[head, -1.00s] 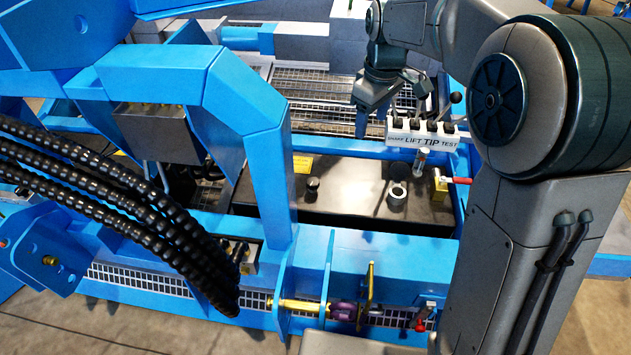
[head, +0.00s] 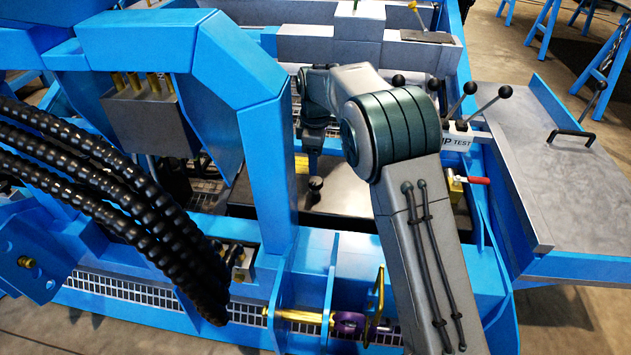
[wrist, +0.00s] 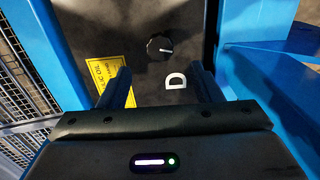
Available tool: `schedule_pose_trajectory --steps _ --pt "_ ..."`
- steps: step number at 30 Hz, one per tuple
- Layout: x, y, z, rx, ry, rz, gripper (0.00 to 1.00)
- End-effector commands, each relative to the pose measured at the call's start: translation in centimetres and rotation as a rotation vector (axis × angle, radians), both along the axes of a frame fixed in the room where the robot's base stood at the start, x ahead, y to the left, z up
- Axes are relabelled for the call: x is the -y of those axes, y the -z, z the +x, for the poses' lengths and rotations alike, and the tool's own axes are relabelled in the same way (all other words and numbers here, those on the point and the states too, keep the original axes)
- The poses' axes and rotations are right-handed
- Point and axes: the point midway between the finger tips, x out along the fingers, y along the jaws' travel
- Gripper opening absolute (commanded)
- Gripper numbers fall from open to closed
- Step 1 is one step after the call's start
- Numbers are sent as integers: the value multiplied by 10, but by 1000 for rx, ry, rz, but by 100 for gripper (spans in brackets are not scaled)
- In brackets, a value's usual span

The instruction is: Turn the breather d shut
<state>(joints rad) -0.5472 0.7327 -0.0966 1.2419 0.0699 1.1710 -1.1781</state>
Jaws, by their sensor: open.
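The breather d is a round black knob (wrist: 160,47) with a pale pointer mark, seen in the wrist view on a dark top plate beside a white letter D (wrist: 176,81). The pointer lies roughly sideways in that view. My gripper (wrist: 162,76) is open and empty, its two dark fingers apart, with the knob beyond their tips and not touched. In the head view my gripper (head: 312,146) hangs pointing down over the tank area, partly hidden by my arm. A black cap (head: 315,186) shows below it there; I cannot tell whether it is the same knob.
A yellow oil label (wrist: 108,72) lies left of the knob. Blue frame beams (wrist: 262,58) stand on the right in the wrist view. In the head view a blue arch (head: 262,150) and black hoses (head: 110,190) stand left, levers (head: 468,90) at right.

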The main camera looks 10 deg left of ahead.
Motion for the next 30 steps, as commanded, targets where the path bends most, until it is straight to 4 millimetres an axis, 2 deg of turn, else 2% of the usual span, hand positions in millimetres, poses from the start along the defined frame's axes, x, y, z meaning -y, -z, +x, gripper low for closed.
schedule_pose_trajectory --steps 1,3,9,15,23,24,28,29,30 --pt "0 16 -1 -2 0 -1 59" --pt "0 30 0 -2 2 -1 59" --pt "0 61 0 0 1 0 59" --pt "0 73 0 1 2 0 59" --pt "1 74 0 1 2 0 59" --pt "1 74 0 1 2 0 56" --pt "1 74 0 1 2 0 20" --pt "1 74 0 1 2 0 14" --pt "1 74 0 1 2 0 14"
